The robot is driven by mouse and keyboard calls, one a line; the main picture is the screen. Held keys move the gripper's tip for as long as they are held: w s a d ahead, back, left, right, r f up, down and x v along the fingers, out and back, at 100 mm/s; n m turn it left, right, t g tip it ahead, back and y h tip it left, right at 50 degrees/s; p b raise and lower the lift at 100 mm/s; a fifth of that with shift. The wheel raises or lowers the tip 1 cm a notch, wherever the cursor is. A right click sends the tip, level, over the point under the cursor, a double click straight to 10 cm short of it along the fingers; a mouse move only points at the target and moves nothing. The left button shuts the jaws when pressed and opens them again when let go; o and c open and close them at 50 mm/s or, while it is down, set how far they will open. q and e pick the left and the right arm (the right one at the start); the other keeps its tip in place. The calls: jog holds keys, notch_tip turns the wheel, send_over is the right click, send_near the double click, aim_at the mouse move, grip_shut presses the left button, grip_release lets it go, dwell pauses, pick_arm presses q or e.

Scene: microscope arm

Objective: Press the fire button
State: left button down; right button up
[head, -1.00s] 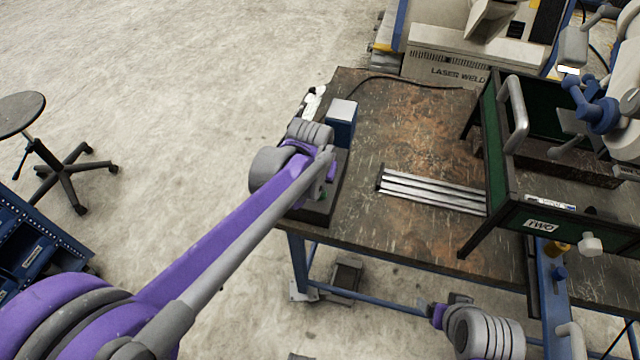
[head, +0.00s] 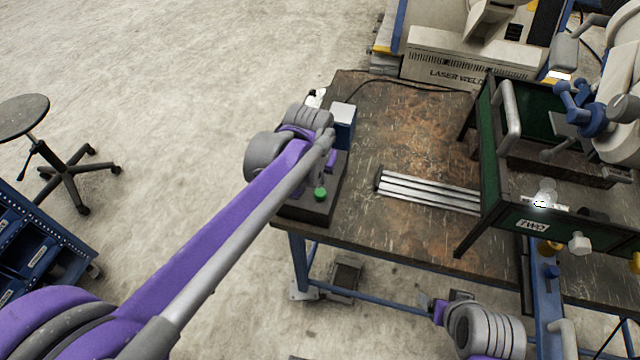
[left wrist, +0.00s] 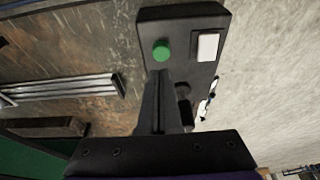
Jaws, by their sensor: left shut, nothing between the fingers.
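A dark control box (head: 322,208) sits at the left end of the workbench. A round green button (head: 320,194) stands on its near end; I read no label on it. In the left wrist view the green button (left wrist: 162,49) and a white square switch (left wrist: 207,46) sit side by side on the box. My left gripper (left wrist: 157,74) is shut and empty, its tips over the box just beside the green button; I cannot tell whether they touch the box. In the head view my left arm hides the gripper and part of the box. My right gripper is not in view.
The worn workbench (head: 410,130) has metal bars (head: 430,190) in its middle. A blue block with a pale top (head: 343,120) stands behind the control box. A green-sided frame (head: 520,222) marked TWO stands at right. A bright white glow (head: 543,197) shows at its front.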

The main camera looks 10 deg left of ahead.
pick_arm(q)
jog(key=v, duration=0.7)
